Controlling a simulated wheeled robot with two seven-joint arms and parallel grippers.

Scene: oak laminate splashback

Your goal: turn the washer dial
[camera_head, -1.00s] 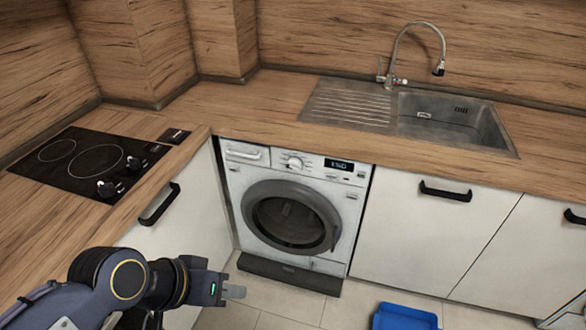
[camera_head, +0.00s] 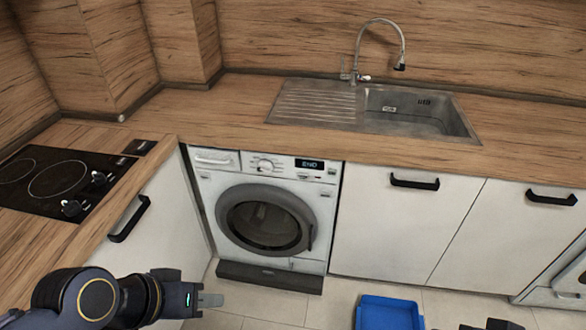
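The white washer (camera_head: 266,207) stands under the counter in the head view, with its round door closed. Its dial (camera_head: 264,165) is a small knob on the top panel, left of the lit display (camera_head: 309,164). My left gripper (camera_head: 211,300) is at the lower left, in front of and well below the dial, touching nothing. Its fingers appear as one grey piece from this side, so I cannot tell if they are apart.
A wooden counter (camera_head: 220,115) runs above the washer, with a sink (camera_head: 415,112) at the right and a cooktop (camera_head: 58,180) at the left. White cabinets with black handles flank the washer. A blue bin (camera_head: 388,314) sits on the floor to the right.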

